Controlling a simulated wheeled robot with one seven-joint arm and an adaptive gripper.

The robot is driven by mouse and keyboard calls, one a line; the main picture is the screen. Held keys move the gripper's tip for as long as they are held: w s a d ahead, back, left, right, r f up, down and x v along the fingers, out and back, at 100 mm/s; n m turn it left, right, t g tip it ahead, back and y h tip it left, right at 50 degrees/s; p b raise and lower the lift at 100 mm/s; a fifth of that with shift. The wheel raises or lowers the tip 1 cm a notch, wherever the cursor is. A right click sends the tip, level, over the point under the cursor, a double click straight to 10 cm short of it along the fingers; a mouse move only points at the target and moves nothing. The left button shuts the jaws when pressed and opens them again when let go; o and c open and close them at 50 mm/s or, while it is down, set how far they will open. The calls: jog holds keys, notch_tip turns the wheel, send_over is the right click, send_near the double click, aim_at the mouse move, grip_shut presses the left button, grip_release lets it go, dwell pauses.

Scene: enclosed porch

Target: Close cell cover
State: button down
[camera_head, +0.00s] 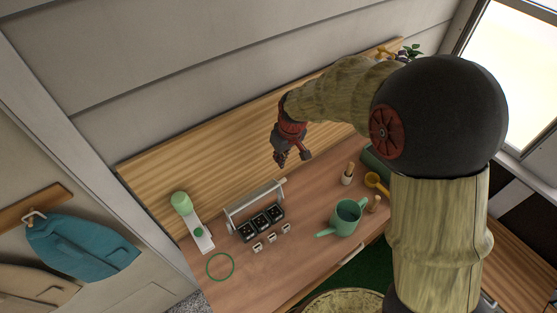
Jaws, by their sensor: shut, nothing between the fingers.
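A small tray with three black cells (270,216) sits on the wooden bench in the head view. Its pale grey cover (253,205) stands raised along the back edge of the cells, so the cells are open to view. My gripper (291,160) hangs above the bench, up and to the right of the cover in the picture. It is shut and empty, and appears apart from the cover. My arm reaches in from the right and hides part of the bench behind it.
Several small pale blocks (272,237) lie in front of the cells. A green watering can (346,217) stands to the right, a green ring (220,266) and a white-and-green device (193,220) to the left. A wooden backboard (180,165) rises behind the bench (245,283).

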jog(key=x, duration=0.8)
jog(key=shift+f, duration=0.25)
jog(key=shift+f+b, duration=0.1)
jog(key=shift+b, duration=0.45)
jog(key=shift+s+d+t+b, duration=0.15)
jog(key=shift+t+b, duration=0.15)
jog(key=shift+b, duration=0.3)
